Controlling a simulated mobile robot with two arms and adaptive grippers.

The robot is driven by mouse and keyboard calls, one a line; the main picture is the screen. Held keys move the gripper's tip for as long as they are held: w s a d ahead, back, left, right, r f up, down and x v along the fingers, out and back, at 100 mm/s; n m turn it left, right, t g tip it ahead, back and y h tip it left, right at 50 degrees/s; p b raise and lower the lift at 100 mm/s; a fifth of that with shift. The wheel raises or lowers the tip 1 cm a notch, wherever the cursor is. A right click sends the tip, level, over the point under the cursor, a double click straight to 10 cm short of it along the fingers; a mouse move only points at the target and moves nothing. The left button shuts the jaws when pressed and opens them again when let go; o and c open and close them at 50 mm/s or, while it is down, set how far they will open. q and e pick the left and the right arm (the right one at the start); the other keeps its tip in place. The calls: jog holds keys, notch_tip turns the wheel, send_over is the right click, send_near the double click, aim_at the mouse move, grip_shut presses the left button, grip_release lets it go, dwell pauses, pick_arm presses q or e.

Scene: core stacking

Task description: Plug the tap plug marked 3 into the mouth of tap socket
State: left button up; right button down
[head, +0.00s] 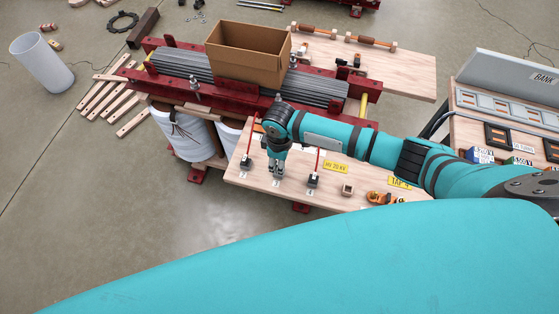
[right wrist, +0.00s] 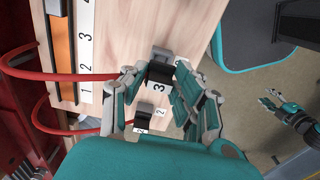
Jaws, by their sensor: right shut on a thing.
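My right gripper (head: 278,172) is low over the front wooden board in the head view. In the right wrist view its fingers (right wrist: 160,85) are shut on the black tap plug marked 3 (right wrist: 158,75), with a grey piece beyond it. In the head view the held plug is hidden by the gripper. A black block with a 2 label (right wrist: 150,110) is close behind in the wrist view. Black plugs with red leads stand on the board at left (head: 247,161) and right (head: 314,179). I cannot pick out the tap socket's mouth. My left gripper (right wrist: 275,101) appears small in the wrist view, its fingers apart.
The wooden board (head: 330,195) carries an HV 20 kV sign (head: 335,166), a TAP sign (head: 399,182) and an orange part (head: 379,198). A red lead (right wrist: 60,76) loops beside a numbered strip (right wrist: 85,68). A cardboard box (head: 245,62) stands on the red-framed core behind.

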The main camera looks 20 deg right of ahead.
jog(key=shift+f+b, duration=0.5)
jog(key=shift+f, duration=1.05)
jog(key=c, duration=0.9)
grip_release()
jog(key=shift+r, duration=0.1)
notch_tip(320, 180, up, 12)
jog(key=shift+f, duration=0.1)
jog(key=shift+o, duration=0.3)
jog(key=o, duration=0.8)
jog(key=shift+o, duration=0.2)
